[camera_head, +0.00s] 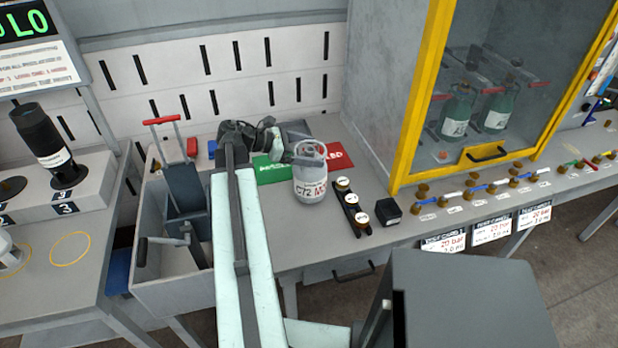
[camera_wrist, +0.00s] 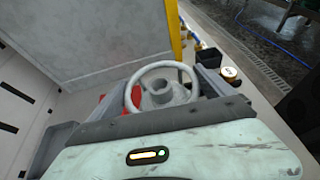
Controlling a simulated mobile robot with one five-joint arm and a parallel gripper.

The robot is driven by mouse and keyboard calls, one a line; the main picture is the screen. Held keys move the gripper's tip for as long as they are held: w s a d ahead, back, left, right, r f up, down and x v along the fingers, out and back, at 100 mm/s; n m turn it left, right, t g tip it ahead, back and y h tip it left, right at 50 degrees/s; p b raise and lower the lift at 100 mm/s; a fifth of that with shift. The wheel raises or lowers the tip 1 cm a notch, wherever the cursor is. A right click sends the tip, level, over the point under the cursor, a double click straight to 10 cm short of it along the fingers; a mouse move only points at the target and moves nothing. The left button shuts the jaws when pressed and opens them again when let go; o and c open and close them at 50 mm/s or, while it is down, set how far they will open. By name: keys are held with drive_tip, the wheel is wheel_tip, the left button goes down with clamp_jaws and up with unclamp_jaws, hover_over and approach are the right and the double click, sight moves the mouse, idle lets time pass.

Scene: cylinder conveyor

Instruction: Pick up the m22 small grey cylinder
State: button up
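The small grey cylinder (camera_head: 310,180) stands upright on the grey bench, with a round collar handle on top. My gripper (camera_head: 287,146) is at the cylinder's upper left in the head view. In the wrist view, the cylinder's collar and valve (camera_wrist: 160,95) lie ahead, between my dark fingers, which are spread apart with the right one close beside the collar. My gripper is open, and I cannot tell whether it touches the cylinder. The cylinder's lower body is hidden in the wrist view.
Green (camera_head: 272,170) and red (camera_head: 340,158) mats lie by the cylinder. A black strip with brass caps (camera_head: 352,207) and a black block (camera_head: 388,211) stand to its right. A yellow-framed cabinet (camera_head: 408,140) rises further right; a grey bin (camera_head: 170,290) with a trolley is left.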

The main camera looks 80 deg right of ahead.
drive_tip(key=c, duration=1.5)
drive_tip(key=shift+r, duration=0.1)
